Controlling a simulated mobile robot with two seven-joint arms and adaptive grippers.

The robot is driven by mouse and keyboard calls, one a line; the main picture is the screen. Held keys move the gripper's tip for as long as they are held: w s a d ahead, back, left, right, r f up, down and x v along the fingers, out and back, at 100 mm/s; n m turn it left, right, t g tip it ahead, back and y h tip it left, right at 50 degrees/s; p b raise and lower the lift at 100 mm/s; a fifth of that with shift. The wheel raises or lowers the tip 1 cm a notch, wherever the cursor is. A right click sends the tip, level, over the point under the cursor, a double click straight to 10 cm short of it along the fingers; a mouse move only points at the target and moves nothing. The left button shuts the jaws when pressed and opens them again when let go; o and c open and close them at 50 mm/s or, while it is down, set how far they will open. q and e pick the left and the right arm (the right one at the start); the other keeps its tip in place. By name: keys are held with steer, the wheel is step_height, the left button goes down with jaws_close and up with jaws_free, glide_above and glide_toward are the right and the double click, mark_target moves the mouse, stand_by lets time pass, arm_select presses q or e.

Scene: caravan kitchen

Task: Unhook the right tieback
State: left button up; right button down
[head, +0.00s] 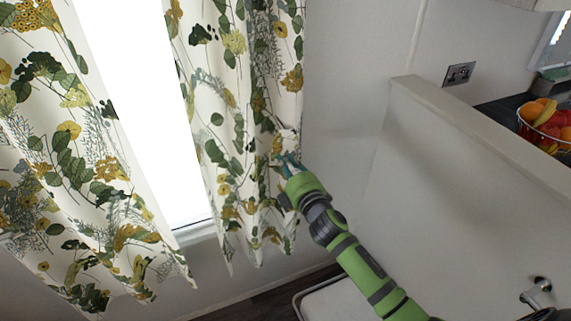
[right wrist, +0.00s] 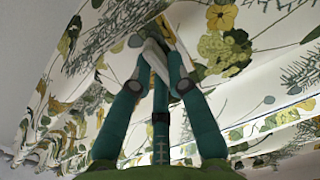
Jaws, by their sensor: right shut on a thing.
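The right curtain (head: 235,110), white with green and yellow leaves, hangs at the right side of the bright window. A pale patterned piece, seemingly the right tieback (head: 290,138), sticks out at the curtain's right edge. My right gripper (head: 284,160) is at that edge, just below this piece. In the right wrist view, the teal fingers of my right gripper (right wrist: 158,50) close together on a pale strip in front of the patterned cloth. The strip looks like the tieback, but the fingers partly cover it. The hook cannot be made out. My left gripper is not in view.
The left curtain (head: 85,150) hangs across the window's other side. A white partition (head: 470,190) stands right of my arm. A fruit basket (head: 550,125) sits on the dark counter behind it. The wall between curtain and partition is bare.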

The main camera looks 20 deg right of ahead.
stand_by(0.3)
steer(key=c, duration=1.2)
jaws_free()
steer(key=s, duration=1.2)
steer(key=shift+d, duration=0.2)
steer(key=s+d+f+m+g, duration=0.1)
steer(key=s+f+m+g, duration=0.2)
steer(key=f, duration=0.9)
steer(key=s+f+m+g+h, duration=0.1)
steer(key=s+f+m+g, duration=0.3)
steer(key=f, duration=0.8)
steer(key=s+d+f+g, duration=0.15)
steer(key=s+f, duration=0.35)
steer(key=f, duration=0.7)
steer(key=s+a+f+m+g, duration=0.1)
steer(key=s+f, duration=0.4)
steer(key=s, duration=0.5)
steer(key=s+a+f+m+g, duration=0.1)
steer(key=s+f+m+g, duration=0.2)
steer(key=s+f, duration=0.3)
steer(key=s+a+f+m+g+b, duration=0.1)
steer(key=s+f+m+g, duration=0.2)
steer(key=s, duration=1.1)
steer(key=shift+s+a+f+g, duration=0.15)
steer(key=shift+f+g, duration=0.25)
steer(key=shift+f, duration=0.5)
steer(key=shift+s+a+f+g, duration=0.1)
steer(key=shift+f+g, duration=0.25)
steer(key=shift+f, duration=0.5)
